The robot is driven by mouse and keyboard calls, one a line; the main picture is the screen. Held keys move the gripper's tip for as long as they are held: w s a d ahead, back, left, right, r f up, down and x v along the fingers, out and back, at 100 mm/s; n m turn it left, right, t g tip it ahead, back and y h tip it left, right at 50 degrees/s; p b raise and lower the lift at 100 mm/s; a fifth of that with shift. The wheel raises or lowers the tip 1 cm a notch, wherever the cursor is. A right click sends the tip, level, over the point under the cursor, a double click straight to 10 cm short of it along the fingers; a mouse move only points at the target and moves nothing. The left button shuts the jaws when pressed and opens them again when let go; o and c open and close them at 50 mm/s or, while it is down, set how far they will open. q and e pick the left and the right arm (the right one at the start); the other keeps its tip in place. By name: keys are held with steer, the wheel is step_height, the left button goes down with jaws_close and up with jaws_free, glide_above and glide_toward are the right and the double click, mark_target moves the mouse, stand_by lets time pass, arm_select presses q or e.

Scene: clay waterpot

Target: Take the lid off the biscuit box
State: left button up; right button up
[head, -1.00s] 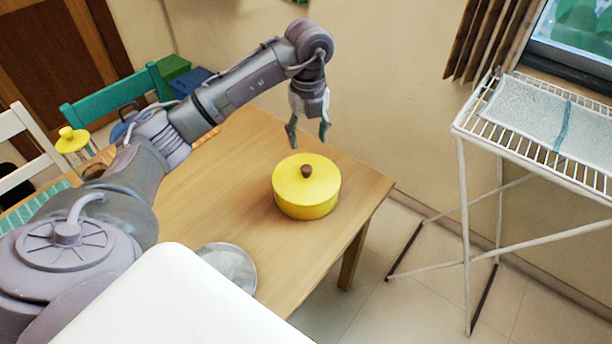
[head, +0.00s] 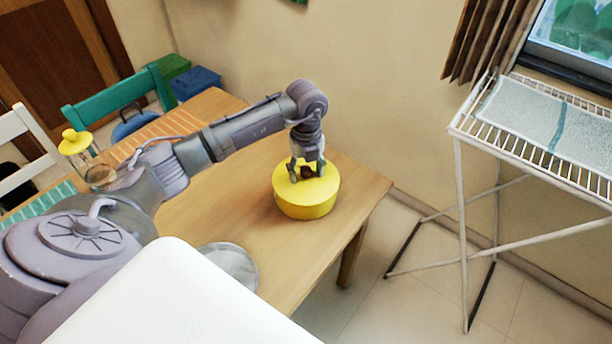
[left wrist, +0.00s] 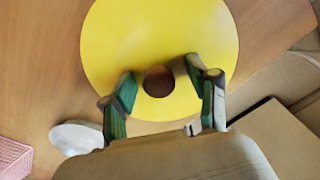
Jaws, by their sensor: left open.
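The biscuit box (head: 305,208) is round and yellow and stands on the wooden table near its right end. Its yellow lid (head: 325,185) is on it, with a small round brown knob in the middle. My left gripper (head: 307,176) is right over the lid, pointing down, with its fingers on either side of the knob. In the left wrist view the lid (left wrist: 160,45) fills the upper middle, and the knob (left wrist: 158,81) sits between the open fingertips, with gaps visible beside it. My right gripper is not in view.
A grey round plate (head: 232,264) lies on the table (head: 200,215) at the near edge. A glass jar with a yellow lid (head: 75,142) stands at the left. A white wire rack (head: 480,130) stands apart at the right. Table around the box is clear.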

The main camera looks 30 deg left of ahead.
arm_select(q)
steer(key=shift+c, duration=0.2)
jaws_close()
steer(key=shift+r, duration=0.15)
